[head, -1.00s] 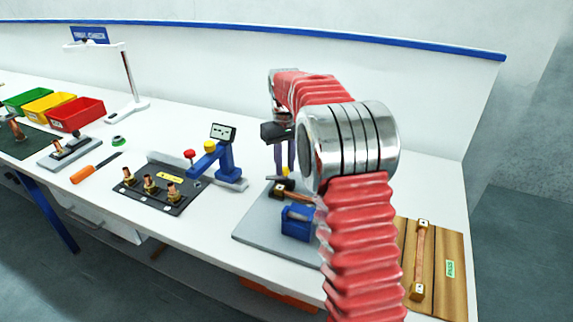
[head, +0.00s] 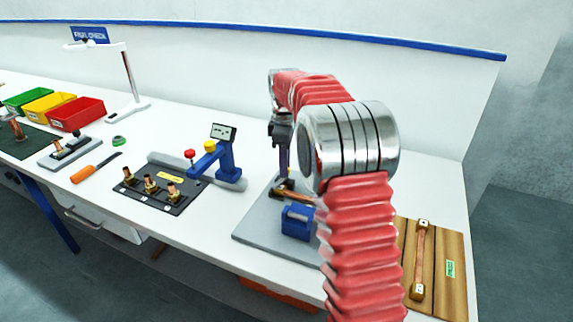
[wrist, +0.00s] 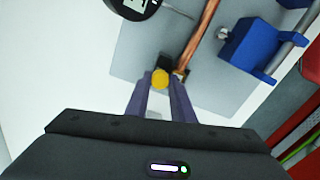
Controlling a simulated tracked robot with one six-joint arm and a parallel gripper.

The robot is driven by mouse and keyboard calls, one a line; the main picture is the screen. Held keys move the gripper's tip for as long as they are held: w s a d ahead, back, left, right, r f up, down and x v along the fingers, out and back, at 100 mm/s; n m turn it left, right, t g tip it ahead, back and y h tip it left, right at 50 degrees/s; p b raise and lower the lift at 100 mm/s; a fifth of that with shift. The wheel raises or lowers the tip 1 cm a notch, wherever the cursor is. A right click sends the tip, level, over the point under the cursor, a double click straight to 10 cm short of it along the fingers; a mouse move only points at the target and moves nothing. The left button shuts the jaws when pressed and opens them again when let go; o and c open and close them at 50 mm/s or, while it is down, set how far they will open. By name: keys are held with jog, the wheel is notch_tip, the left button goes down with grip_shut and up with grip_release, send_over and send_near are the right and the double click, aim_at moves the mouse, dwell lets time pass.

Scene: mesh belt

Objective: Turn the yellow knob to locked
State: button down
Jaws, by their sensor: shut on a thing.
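The yellow knob (wrist: 161,79) shows as a round yellow top in the wrist view, between my fingertips. It is beside a dark block at the end of a copper bar (wrist: 195,50). My gripper (wrist: 162,82) is shut on the knob, with a finger on each side. In the head view my gripper (head: 284,172) points down over the grey plate (head: 262,218), and its fingers hide the knob there. I cannot read any locked mark or pointer on the knob.
A blue clamp block (head: 297,222) stands on the plate. A blue device with a display (head: 224,132) stands to the left, with a black terminal board (head: 155,205). A wooden board (head: 441,270) lies at the right.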

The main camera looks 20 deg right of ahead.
jog(key=shift+n, duration=1.2)
jog(key=shift+r, duration=0.1)
jog(key=c, duration=1.5)
grip_release()
jog(key=shift+c, duration=0.2)
notch_tip(320, 180, up, 14)
jog(key=shift+f, duration=0.2)
